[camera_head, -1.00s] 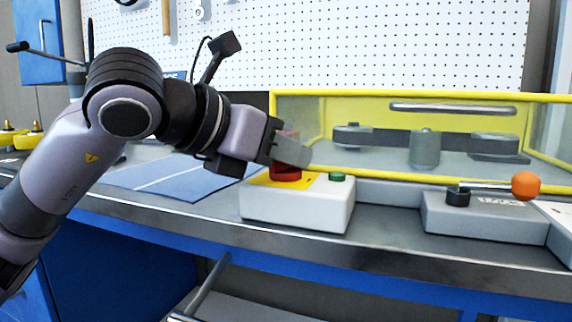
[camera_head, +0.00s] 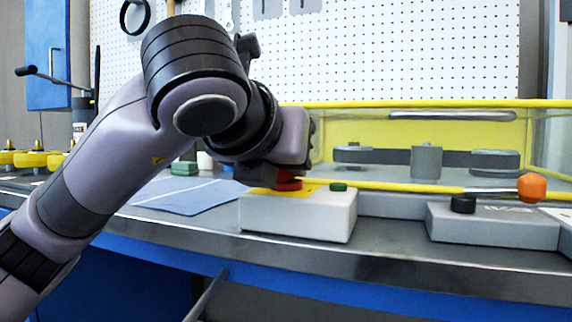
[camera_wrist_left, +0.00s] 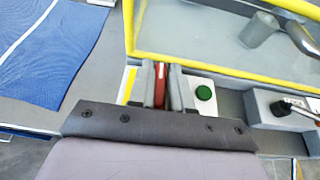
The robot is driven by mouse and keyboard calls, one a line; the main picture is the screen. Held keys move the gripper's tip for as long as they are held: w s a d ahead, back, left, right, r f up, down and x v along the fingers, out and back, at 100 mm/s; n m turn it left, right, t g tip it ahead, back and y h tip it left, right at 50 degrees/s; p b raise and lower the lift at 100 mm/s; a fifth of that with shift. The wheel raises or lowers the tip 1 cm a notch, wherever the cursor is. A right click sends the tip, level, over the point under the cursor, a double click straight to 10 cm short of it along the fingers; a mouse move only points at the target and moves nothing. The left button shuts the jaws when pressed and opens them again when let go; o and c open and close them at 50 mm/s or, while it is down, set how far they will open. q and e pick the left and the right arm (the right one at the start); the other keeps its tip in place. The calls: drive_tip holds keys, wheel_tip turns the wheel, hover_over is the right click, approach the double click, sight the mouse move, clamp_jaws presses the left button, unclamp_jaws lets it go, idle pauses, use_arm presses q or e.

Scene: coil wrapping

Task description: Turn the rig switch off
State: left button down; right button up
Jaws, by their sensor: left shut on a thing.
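A red knob (camera_head: 289,185) sits on the yellow plate of a white switch box (camera_head: 298,217), beside a green button (camera_head: 338,187). My left gripper (camera_wrist_left: 162,86) is shut on the red knob, which shows as a red strip between the fingers in the left wrist view. In the head view, the gripper body hides the top of the knob and the fingertips. The green button also shows in the left wrist view (camera_wrist_left: 204,92), to the right of the fingers. My right gripper is in neither view.
A yellow-framed clear guard (camera_head: 400,189) encloses grey rollers behind the box. To the right, a grey box (camera_head: 492,226) carries a lever with an orange ball (camera_head: 531,187). A blue mat (camera_head: 190,198) lies to the left. The bench's front strip is clear.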

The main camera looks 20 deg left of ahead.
use_arm(q)
drive_tip(key=shift+f, duration=0.1)
drive_tip(key=c, duration=1.1)
unclamp_jaws()
drive_tip(key=shift+c, duration=0.2)
drive_tip(key=shift+s+r, duration=0.2)
drive_tip(key=shift+s, duration=0.05)
drive_tip(key=p+v, duration=0.1)
drive_tip(key=v, duration=0.5)
drive_tip(key=shift+s, duration=0.3)
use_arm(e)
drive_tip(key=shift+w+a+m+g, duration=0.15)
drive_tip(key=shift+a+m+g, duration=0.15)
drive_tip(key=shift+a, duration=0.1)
use_arm(q)
drive_tip(key=shift+r, duration=0.1)
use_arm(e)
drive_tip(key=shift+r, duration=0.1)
